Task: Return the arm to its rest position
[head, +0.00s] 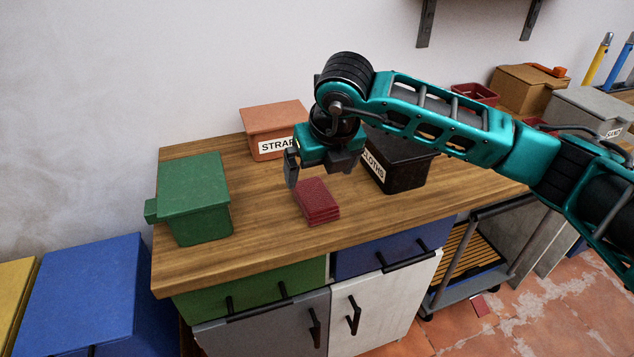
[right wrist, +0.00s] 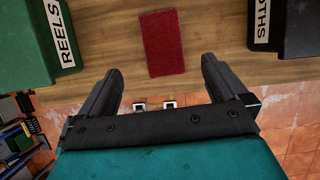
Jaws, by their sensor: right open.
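My right arm reaches in from the right in the head view. Its gripper (head: 318,172) is above the wooden worktop (head: 270,235), over and just behind a stack of red cloths (head: 317,202). In the right wrist view the gripper (right wrist: 165,80) has its two fingers wide apart with nothing between them. The red stack (right wrist: 163,43) lies on the wood beyond the fingertips, apart from them. My left gripper is not seen in either view.
A green bin (head: 194,200) stands at the left of the worktop. A slatted trolley (head: 465,255) is right of the cabinet. Wall brackets (head: 426,22) hang above.

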